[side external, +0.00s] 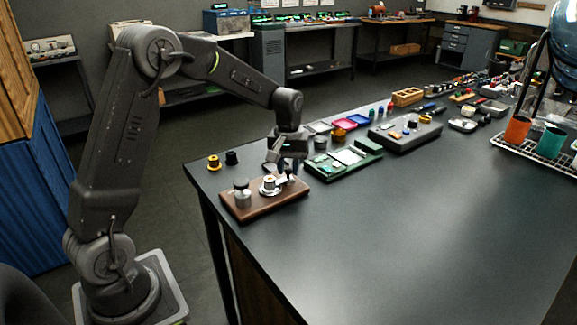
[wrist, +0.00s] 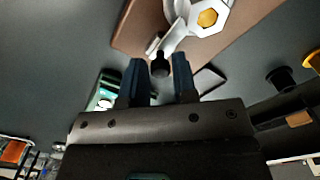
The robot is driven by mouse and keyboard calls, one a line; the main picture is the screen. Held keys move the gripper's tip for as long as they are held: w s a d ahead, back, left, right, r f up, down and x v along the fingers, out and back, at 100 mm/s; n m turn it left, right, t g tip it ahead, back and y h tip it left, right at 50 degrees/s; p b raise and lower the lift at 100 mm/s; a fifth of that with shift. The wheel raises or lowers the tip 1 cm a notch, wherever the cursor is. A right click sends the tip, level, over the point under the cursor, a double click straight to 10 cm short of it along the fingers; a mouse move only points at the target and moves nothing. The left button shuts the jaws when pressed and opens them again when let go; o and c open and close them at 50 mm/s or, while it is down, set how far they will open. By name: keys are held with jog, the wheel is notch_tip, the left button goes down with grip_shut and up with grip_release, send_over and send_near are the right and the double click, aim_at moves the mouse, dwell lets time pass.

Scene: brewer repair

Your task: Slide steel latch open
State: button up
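A brown wooden board (side external: 262,203) lies near the table's left corner. It carries a grey metal cylinder (side external: 241,192) and a white hex-shaped part with a yellow centre (wrist: 208,17). The steel latch (wrist: 170,40) is a pale metal arm beside the hex part, with a black knob (wrist: 160,66) at its end. My gripper (side external: 286,168) points down at the board's right end. In the wrist view its two dark fingers (wrist: 160,70) stand apart, with the knob between their tips in the picture. A slight gap shows on each side; contact is not clear. The latch is mostly hidden in the side view.
A green tray (side external: 344,163) and a grey tray (side external: 405,132) stand behind the board to the right. The table's front and right are clear.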

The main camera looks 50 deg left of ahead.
grip_shut()
jog(key=shift+w, duration=1.25)
jog(key=shift+o, duration=2)
grip_release()
jog(key=shift+r, duration=0.1)
